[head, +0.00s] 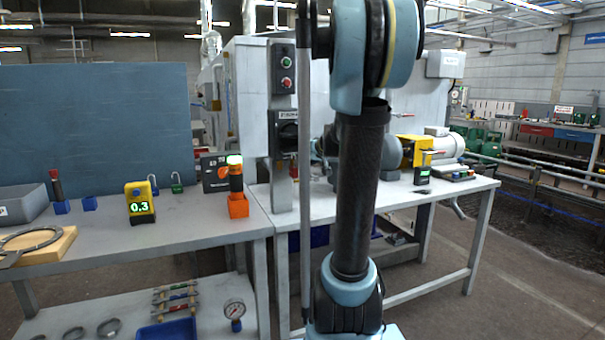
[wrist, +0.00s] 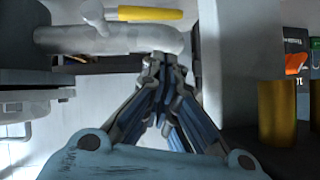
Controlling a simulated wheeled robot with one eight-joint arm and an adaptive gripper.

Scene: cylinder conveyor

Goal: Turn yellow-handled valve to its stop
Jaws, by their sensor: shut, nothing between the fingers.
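The yellow valve handle (wrist: 150,14) lies level across the top of the wrist view, its left end joined to a grey valve body (wrist: 95,12). A grey pipe (wrist: 120,40) runs just below it in the picture. My gripper (wrist: 162,62) is shut and empty. Its fingertips appear by the pipe's right end, below the handle in the picture and apart from the handle. I cannot tell whether the tips touch the pipe. In the head view my arm stands in front of the workbench, and I cannot make out the yellow handle or the fingers there.
A grey post with a switch box (head: 288,133) stands left of my arm. A yellow guard (head: 416,151) and a white motor (head: 443,147) sit on the right bench (head: 465,185). The left bench (head: 185,232) holds a yellow meter (head: 140,203) and an orange holder (head: 238,206).

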